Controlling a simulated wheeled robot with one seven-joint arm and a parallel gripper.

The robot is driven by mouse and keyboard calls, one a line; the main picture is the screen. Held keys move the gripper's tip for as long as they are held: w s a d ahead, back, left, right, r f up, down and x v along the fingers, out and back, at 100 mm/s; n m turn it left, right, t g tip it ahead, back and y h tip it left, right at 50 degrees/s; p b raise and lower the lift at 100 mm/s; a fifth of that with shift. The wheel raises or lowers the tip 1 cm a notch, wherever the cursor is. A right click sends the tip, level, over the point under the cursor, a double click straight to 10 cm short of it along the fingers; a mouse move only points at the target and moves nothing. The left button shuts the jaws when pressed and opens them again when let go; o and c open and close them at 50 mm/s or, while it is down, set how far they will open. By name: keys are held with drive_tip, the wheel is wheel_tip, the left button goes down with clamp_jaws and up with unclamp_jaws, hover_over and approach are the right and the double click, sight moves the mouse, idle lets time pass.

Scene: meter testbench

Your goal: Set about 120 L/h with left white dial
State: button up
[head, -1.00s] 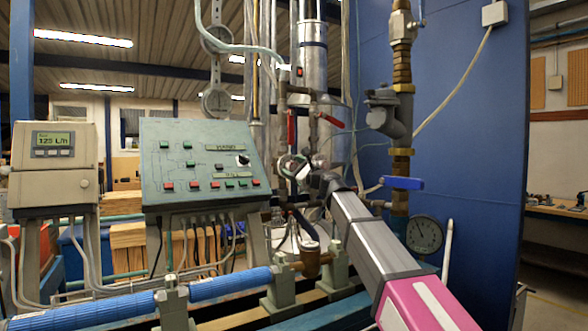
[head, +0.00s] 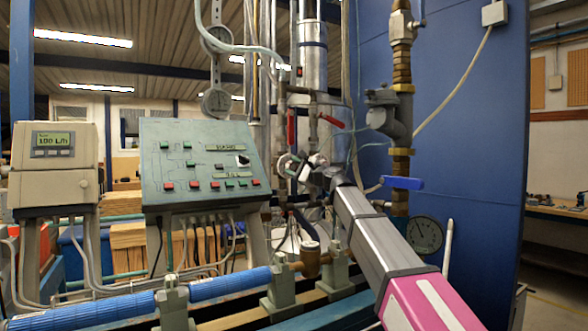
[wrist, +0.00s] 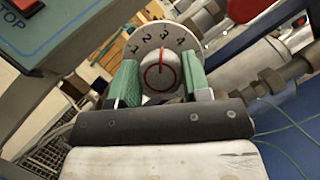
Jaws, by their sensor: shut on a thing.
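The white dial (wrist: 150,38) shows in the wrist view with the digits 1 to 4 along its upper rim. A red line on its central knob points up, between 2 and 3. My gripper (wrist: 160,78) is shut on the knob, with one green finger pad on each side. In the head view the dial (head: 288,165) is small and partly hidden by my gripper (head: 312,172). The display (head: 53,140) on the beige meter box reads about 100 L/h.
A green control panel (head: 195,165) with buttons stands left of the dial. Red-handled valves (head: 331,121), a blue valve handle (head: 402,183) and a pressure gauge (head: 424,235) are close to my arm. A blue pipe (head: 230,283) runs below.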

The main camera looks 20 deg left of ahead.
drive_tip(key=n+g+h, duration=0.1)
drive_tip(key=n, duration=0.4)
drive_tip(key=shift+n+g+h, duration=0.3)
drive_tip(key=shift+n, duration=0.1)
idle(0.3)
drive_tip(key=o, duration=0.9)
drive_tip(key=shift+d, duration=0.1)
drive_tip(key=v, duration=1)
drive_tip(key=shift+s+d+f, duration=0.1)
drive_tip(key=shift+s+d, duration=0.05)
drive_tip(key=shift+d, duration=0.15)
drive_tip(key=shift+s, duration=0.1)
